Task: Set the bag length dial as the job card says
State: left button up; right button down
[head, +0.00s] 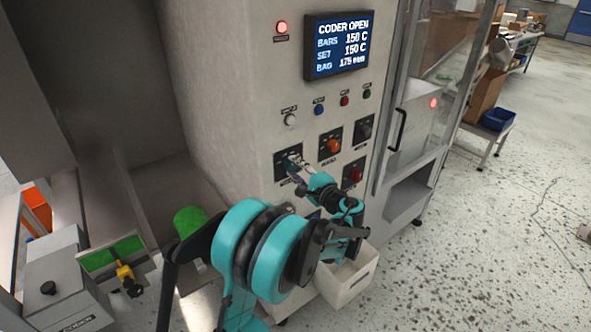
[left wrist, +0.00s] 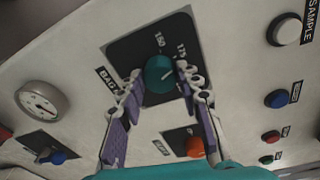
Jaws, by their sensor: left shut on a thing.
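The bag length dial is a teal knob (left wrist: 158,76) on a black plate (left wrist: 127,52) marked 150 and 175, with a partly hidden "BAG" label. My left gripper (left wrist: 160,72) is shut on this knob, one purple-padded finger on each side. In the head view the left gripper (head: 295,163) reaches the dial plate on the cabinet front and mostly covers the knob. The display (head: 338,45) reads CODER OPEN, BARS 150 C, SET 150 C, BAG 175 mm. I see no job card. My right gripper is not in view.
An orange knob (head: 333,146) and a red knob (head: 354,174) sit close to the dial. A row of small buttons (head: 318,110) is above. A cream bin (head: 348,277) stands below. A glazed guard door with a black handle (head: 398,130) is at the right; open floor lies beyond.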

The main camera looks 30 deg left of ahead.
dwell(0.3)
pick_arm(q)
jog(key=o, duration=1.2)
jog(key=shift+c, duration=0.2)
jog(key=f+v, duration=0.1)
jog(key=v, duration=1.1)
jog(key=shift+r, duration=0.4)
